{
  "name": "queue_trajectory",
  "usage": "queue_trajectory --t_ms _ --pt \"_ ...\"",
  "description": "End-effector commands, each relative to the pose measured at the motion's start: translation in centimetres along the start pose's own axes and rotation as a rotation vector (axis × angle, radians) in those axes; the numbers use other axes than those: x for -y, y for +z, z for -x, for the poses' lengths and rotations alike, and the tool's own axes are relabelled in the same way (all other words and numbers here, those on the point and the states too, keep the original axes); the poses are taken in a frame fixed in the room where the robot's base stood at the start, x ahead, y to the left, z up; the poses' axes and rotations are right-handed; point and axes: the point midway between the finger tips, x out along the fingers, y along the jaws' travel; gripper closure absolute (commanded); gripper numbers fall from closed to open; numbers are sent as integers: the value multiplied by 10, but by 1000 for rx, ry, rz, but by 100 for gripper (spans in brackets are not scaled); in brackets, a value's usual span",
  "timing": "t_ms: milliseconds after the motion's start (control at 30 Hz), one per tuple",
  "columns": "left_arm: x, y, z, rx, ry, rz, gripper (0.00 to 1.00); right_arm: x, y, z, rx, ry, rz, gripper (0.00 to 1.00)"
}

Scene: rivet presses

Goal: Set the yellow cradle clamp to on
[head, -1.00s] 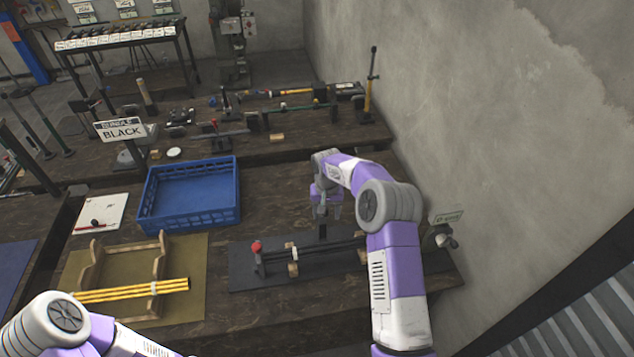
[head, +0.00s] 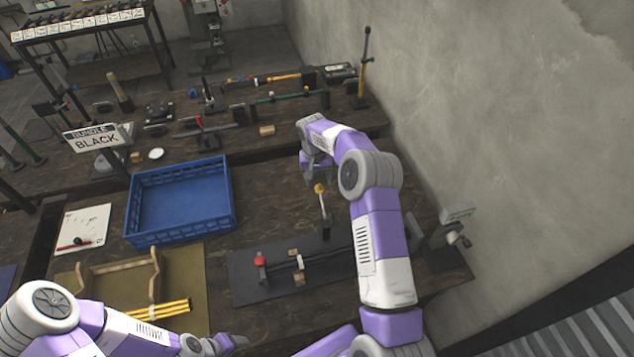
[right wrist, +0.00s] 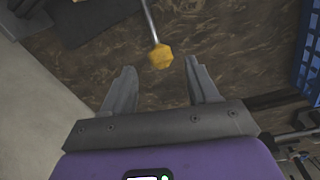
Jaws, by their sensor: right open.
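The yellow cradle clamp shows as a lever with a yellow knob (head: 319,188), standing nearly upright at the back of a dark base plate (head: 245,278). My right gripper (head: 316,174) is just above and behind the knob in the head view, partly hidden by its own arm. In the right wrist view, the yellow knob (right wrist: 160,56) and its metal rod lie just beyond the open fingers (right wrist: 160,78), between their lines. I see no contact with it. My left gripper (head: 225,343) is low in the head view, small and unclear.
A red-knobbed clamp (head: 260,262) and dark rods share the plate. Yellow rods (head: 165,309) lie at a wooden cradle (head: 155,275). A blue crate (head: 180,240) stands behind it. A grey wall (head: 480,110) bounds the right side.

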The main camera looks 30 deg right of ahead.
Motion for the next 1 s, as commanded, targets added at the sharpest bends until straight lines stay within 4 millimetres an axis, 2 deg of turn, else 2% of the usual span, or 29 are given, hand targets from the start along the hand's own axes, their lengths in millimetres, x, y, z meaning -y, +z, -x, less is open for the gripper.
queue_trajectory --t_ms 100,300,633,1000 --pt "-1 0 3 0 0 0 37 0 1 -20 3 -1 0 41" --pt "-2 0 5 -1 0 0 37 1 0 -39 1 -1 0 41" --pt "-2 0 5 0 0 0 37 1 0 -43 -1 -1 0 42" --pt "-2 0 5 0 0 0 37 1 0 -42 0 -1 0 99"
